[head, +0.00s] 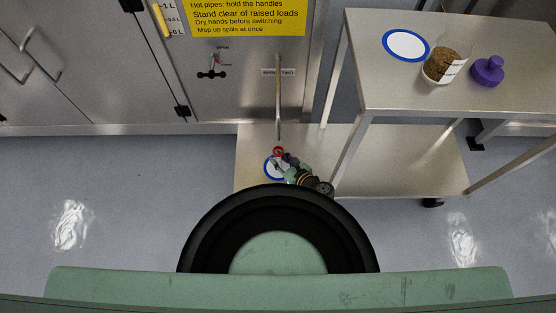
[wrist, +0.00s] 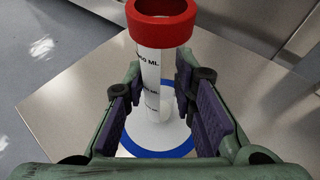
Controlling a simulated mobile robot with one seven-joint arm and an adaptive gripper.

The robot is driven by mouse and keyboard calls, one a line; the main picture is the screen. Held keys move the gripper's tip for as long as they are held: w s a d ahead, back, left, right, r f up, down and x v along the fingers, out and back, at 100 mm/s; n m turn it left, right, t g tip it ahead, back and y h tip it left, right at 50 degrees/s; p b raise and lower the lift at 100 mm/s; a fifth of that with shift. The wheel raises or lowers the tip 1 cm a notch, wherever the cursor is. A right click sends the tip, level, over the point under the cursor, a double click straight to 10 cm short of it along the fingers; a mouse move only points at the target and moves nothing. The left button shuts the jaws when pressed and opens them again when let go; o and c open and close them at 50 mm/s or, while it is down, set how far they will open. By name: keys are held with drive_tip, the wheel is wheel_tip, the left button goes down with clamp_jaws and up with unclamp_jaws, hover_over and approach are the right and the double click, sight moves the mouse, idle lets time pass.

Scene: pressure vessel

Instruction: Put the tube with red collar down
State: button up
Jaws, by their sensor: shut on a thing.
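The clear tube with the red collar (wrist: 160,60) stands upright between the purple-padded fingers of my gripper (wrist: 168,100) in the wrist view, which are shut on it. Its red collar shows small in the head view (head: 278,151), by my gripper (head: 282,161). Black volume marks run down the tube's side. Beneath the tube is a white disc with a blue rim (wrist: 158,150) on the lower shelf (wrist: 75,85). The tube's foot is over the white middle; I cannot tell if it touches. The disc is partly hidden in the head view (head: 267,174).
The upper table (head: 390,85) at the right bears another blue-rimmed white disc (head: 406,45), a jar of brown granules (head: 445,66) and a purple lid (head: 487,71). A table leg (head: 352,150) rises right of my gripper. A vertical handle (head: 278,98) on the cabinet is close behind.

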drive_tip(key=shift+f, duration=0.15)
drive_tip(key=shift+f, duration=0.1)
drive_tip(key=shift+f, duration=0.15)
drive_tip(key=o, duration=1.1)
drive_tip(key=shift+c, duration=0.2)
drive_tip(key=shift+r, duration=0.3)
drive_tip(key=v, duration=1.2)
drive_tip(key=shift+f, duration=0.1)
